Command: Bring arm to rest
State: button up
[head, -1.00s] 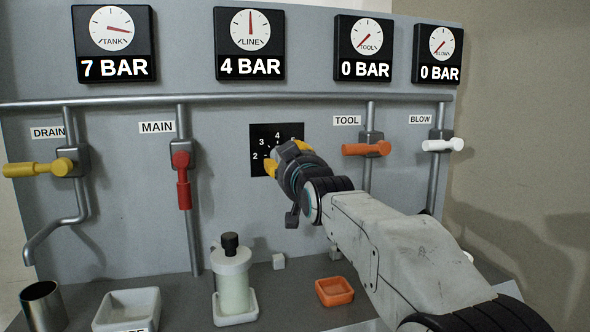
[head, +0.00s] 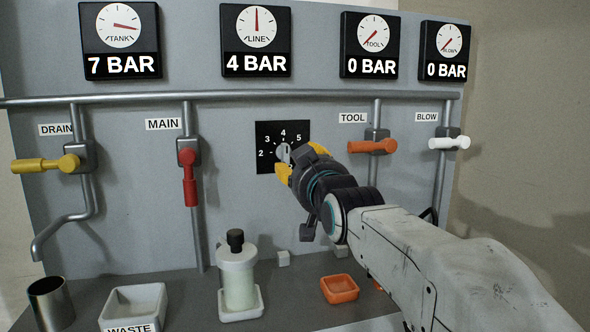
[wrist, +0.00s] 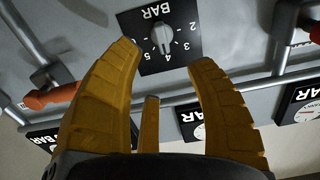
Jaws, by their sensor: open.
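My gripper (head: 300,164) has yellow fingers and is open in front of the panel, near the lower right of the black regulator dial plate (head: 264,162). In the wrist view the open fingers (wrist: 166,85) are spread with nothing between them. The grey dial knob (wrist: 163,36) shows beyond the fingertips, apart from them, with its pointer near 4. In the head view the gripper partly hides the plate and knob. My arm reaches in from the lower right.
The yellow drain handle (head: 45,164), red main handle (head: 188,180), orange tool handle (head: 372,147) and white blow handle (head: 449,142) are on pipes. A bottle (head: 238,277), white tray (head: 134,301), orange tray (head: 339,289) and metal cup (head: 50,304) stand on the shelf below.

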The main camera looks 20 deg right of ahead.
jog(key=s+f+g+p, duration=0.3)
jog(key=s+g+p, duration=0.2)
jog(key=s+p, duration=0.3)
jog(key=s+f+g+p, duration=0.3)
jog(key=s+p, duration=0.5)
jog(key=s, duration=0.6)
jog(key=s+f+g+p, duration=0.3)
jog(key=s+g+p, duration=0.3)
jog(key=s+p, duration=0.3)
jog(key=shift+s+a+g, duration=0.15)
jog(key=shift+s+g, duration=0.15)
jog(key=shift+s, duration=0.85)
